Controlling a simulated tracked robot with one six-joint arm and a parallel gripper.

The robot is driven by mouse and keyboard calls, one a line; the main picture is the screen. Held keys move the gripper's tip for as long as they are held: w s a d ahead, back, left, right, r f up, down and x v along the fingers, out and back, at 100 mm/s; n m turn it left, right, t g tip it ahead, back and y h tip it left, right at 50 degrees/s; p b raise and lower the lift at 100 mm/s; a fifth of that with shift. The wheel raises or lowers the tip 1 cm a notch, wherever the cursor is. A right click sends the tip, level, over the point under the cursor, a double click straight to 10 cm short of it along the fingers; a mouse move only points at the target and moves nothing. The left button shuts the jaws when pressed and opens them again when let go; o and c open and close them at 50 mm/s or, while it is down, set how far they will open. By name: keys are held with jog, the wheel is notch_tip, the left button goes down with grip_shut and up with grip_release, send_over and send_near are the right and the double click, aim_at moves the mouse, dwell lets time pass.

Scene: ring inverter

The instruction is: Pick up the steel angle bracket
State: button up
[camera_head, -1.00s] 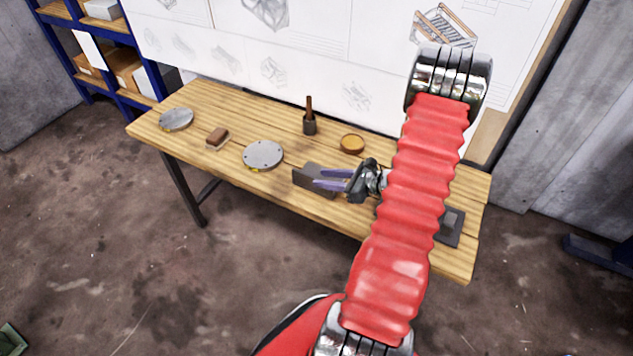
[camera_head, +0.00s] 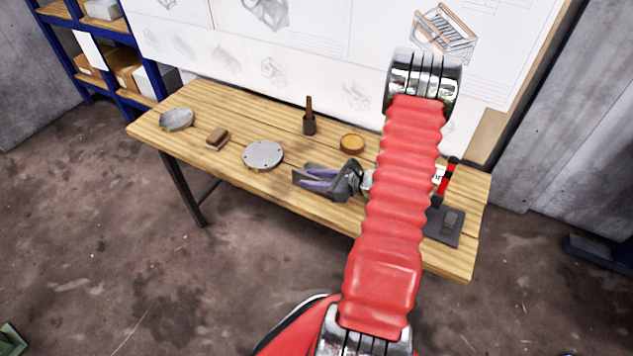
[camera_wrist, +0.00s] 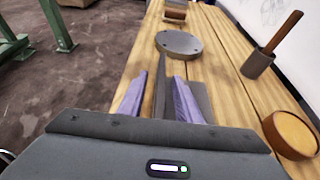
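The steel angle bracket (camera_head: 297,177) is a dark grey piece on the wooden workbench, partly covered by my gripper in the head view. In the wrist view its upright wall (camera_wrist: 161,70) stands as a thin dark strip between the fingers, and its flat part (camera_wrist: 200,101) shows to the right behind the right finger. My gripper (camera_head: 304,175) is low over the bench with its two purple fingers apart. In the wrist view the fingers (camera_wrist: 161,78) lie on either side of the upright wall, with gaps visible. The lower fingertip contact is hidden.
On the workbench (camera_head: 230,105) a round grey plate (camera_head: 263,154) lies just beyond the fingertips. A wooden-handled tool (camera_head: 309,121) stands behind, near an amber round dish (camera_head: 352,144). A brown block (camera_head: 217,137) and a metal dish (camera_head: 176,119) lie left. A dark plate (camera_head: 446,226) lies right.

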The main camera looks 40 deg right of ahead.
jog(key=shift+c, duration=0.5)
grip_shut()
dwell(1.0)
jog(key=shift+r, duration=0.2)
